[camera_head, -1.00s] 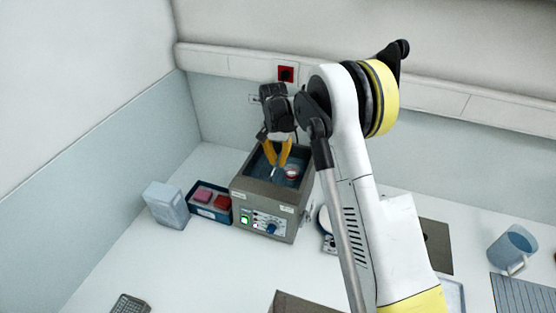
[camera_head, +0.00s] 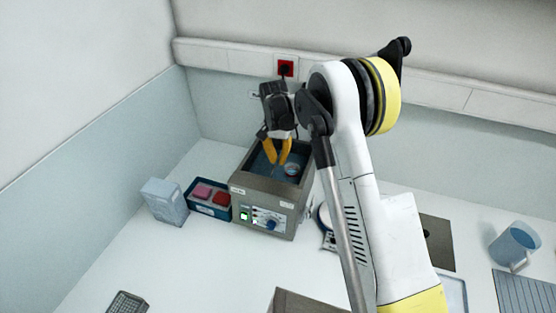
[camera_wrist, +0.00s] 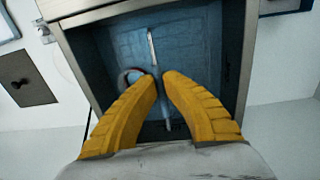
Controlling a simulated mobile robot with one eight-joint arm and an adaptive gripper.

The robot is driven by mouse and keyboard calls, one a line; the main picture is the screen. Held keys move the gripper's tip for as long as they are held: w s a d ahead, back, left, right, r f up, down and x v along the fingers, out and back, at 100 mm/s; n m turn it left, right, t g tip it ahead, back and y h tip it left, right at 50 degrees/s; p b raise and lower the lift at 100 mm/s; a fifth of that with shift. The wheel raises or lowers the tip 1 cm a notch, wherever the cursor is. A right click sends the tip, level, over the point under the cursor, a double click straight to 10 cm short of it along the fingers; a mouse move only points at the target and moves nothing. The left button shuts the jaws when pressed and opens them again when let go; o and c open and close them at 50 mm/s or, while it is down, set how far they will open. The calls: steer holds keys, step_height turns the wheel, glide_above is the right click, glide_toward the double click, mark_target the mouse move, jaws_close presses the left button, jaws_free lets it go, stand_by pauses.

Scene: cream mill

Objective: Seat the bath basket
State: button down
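The water bath (camera_head: 265,195) is a grey box with an open top and a control panel on its front. In the wrist view, its metal rim (camera_wrist: 68,50) surrounds blue water with a faint grid pattern below, which may be the basket's mesh. A thin pale bar (camera_wrist: 151,45), perhaps the basket's handle, runs across the opening and passes between my fingers. The basket's walls and seating cannot be made out.
A round ringed item (camera_head: 292,169) sits in the bath's right side. A blue box with red and pink blocks (camera_head: 209,197) and a pale container (camera_head: 164,202) stand left. A grey mesh tray (camera_head: 127,303) is at front left. A blue jug (camera_head: 514,247) stands far right.

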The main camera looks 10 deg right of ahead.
steer(key=shift+f+b, duration=0.5)
steer(key=shift+b, duration=0.35)
stand_by(0.6)
steer(key=c, duration=1)
jaws_free()
steer(key=shift+r+p, duration=0.45)
steer(key=shift+r, duration=1.1)
steer(key=shift+r, duration=0.1)
steer(key=shift+r+p, duration=0.5)
steer(key=shift+r, duration=0.9)
